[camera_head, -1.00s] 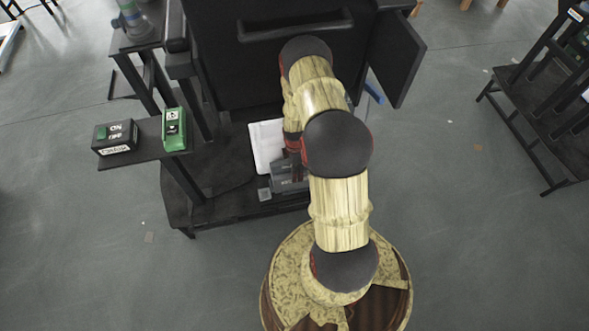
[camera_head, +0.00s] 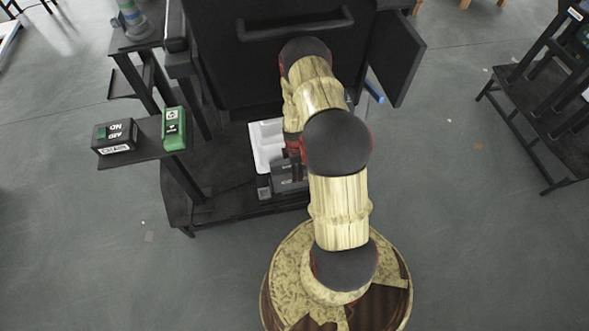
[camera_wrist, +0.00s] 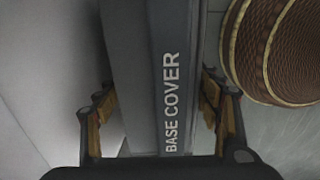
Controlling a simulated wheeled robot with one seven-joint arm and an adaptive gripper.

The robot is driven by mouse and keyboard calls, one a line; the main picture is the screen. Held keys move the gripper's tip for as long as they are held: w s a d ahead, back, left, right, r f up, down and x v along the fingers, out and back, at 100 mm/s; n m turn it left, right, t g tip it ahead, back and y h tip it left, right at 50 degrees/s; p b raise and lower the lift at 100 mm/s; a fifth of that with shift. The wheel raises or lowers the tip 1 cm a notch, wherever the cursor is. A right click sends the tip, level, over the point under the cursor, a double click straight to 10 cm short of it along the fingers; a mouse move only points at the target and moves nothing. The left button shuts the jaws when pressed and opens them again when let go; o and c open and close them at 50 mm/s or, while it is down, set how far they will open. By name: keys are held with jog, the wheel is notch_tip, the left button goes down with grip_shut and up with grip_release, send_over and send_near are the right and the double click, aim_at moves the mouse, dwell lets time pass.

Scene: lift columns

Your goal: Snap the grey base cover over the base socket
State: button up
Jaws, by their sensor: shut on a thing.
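The base cover (camera_wrist: 160,60) is a long dark grey piece with "BASE COVER" in pale letters. It runs up through the middle of the wrist view. My gripper (camera_wrist: 158,105) has a finger on each side of it and is shut on it. In the head view, a grey piece (camera_head: 286,174) shows under my gripper, low on the dark platform, partly hidden by my arm. A small dark grey block (camera_head: 264,187) stands just left of it. I cannot tell whether either is the base socket, or whether the cover touches a socket.
A white tray (camera_head: 266,143) lies on the dark platform (camera_head: 215,205) behind my gripper. A black box (camera_head: 115,136) and a green device (camera_head: 173,128) stand on a side shelf. A black cabinet (camera_head: 275,60) rises behind. Open floor lies at right.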

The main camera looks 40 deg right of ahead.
jog(key=o, duration=1.5)
jog(key=shift+o, duration=0.4)
jog(key=shift+o, duration=0.3)
jog(key=shift+o, duration=1.2)
jog(key=shift+w+d, duration=0.1)
